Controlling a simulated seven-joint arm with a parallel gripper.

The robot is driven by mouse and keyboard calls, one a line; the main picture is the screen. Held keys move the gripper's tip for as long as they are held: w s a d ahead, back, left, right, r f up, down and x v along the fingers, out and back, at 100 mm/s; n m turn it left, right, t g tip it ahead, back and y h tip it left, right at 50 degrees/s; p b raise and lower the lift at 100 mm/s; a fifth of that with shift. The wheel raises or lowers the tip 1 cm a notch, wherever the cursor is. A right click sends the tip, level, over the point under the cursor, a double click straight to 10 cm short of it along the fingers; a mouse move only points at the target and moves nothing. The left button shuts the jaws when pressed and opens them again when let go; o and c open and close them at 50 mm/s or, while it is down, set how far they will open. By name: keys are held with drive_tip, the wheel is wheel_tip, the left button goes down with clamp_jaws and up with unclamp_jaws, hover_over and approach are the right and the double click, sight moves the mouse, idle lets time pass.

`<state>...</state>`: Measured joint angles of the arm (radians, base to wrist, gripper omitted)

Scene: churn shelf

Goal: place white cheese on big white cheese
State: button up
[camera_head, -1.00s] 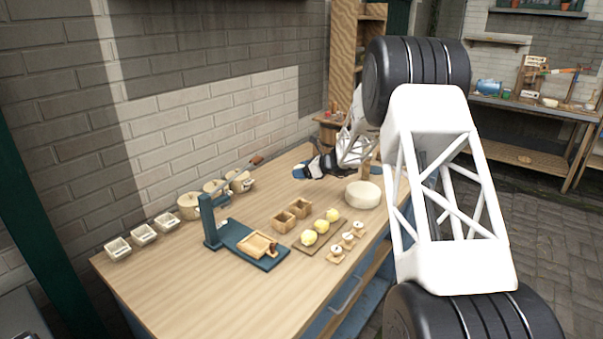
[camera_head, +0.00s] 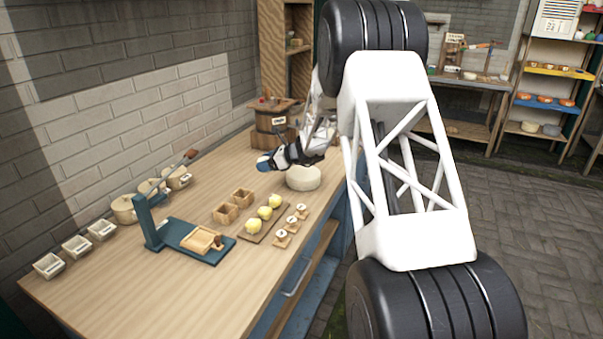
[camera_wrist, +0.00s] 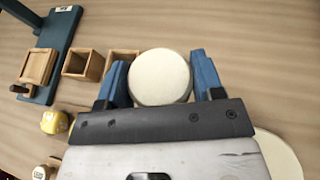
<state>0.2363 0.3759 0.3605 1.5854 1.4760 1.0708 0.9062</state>
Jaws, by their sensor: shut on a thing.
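In the wrist view a round white cheese (camera_wrist: 160,78) sits between the two blue fingers of my gripper (camera_wrist: 163,80), which is shut on it. In the head view my gripper (camera_head: 266,162) hangs just left of and behind the big white cheese (camera_head: 303,177), a pale thick wheel on the table. I cannot make out the held cheese in the head view. The big white cheese also shows at the lower right of the wrist view (camera_wrist: 283,155), partly hidden by the gripper body. The two cheeses appear apart.
On the wooden table (camera_head: 130,285) are a blue press stand (camera_head: 151,222), two small wooden boxes (camera_head: 226,213), a board with yellow pieces (camera_head: 264,212) and small labelled pieces (camera_head: 292,220). White containers (camera_head: 76,246) and pots stand along the wall. A wooden churn (camera_head: 271,123) stands behind the gripper.

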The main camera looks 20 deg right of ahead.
drive_tip(key=s+d, duration=1.2)
drive_tip(key=s, duration=0.1)
drive_tip(key=shift+s, duration=0.3)
drive_tip(key=shift+w, duration=0.1)
hover_over(303, 172)
drive_tip(key=shift+d+f, duration=0.15)
drive_tip(key=shift+f, duration=0.55)
drive_tip(key=shift+f, duration=0.15)
drive_tip(key=shift+f, duration=1.6)
drive_tip(key=shift+f, duration=0.15)
drive_tip(key=o, duration=1)
